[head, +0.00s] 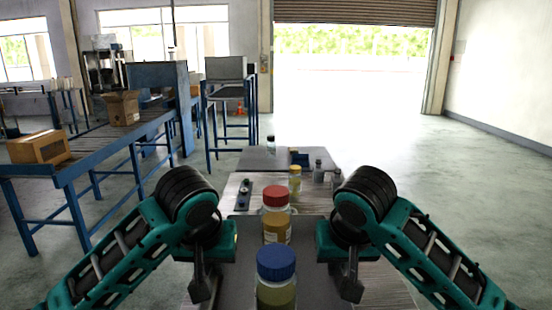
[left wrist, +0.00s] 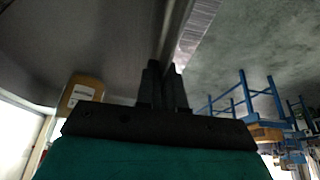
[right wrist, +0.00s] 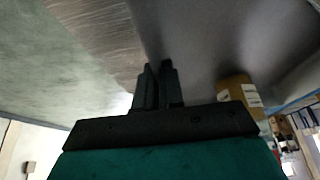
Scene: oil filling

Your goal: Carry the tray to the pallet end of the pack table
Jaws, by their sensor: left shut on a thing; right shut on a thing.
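A grey tray (head: 238,275) is in front of me in the head view. On it stand a bottle with a blue cap (head: 276,265) and a bottle with a red cap (head: 276,200), both upright with yellowish contents. My left gripper (head: 203,284) is shut on the tray's left edge, and its closed fingers show in the left wrist view (left wrist: 163,85). My right gripper (head: 350,285) is shut on the right edge, and its fingers show in the right wrist view (right wrist: 157,85). The brushed-metal pack table (head: 236,193) lies beneath and ahead; the tray's height above it is unclear.
A darker grey surface (head: 257,158) lies at the table's far end, with small bottles (head: 318,170) and a yellow one (head: 295,182) nearby. A blue roller conveyor (head: 95,147) with cardboard boxes (head: 122,108) stands left. Floor on the right is clear.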

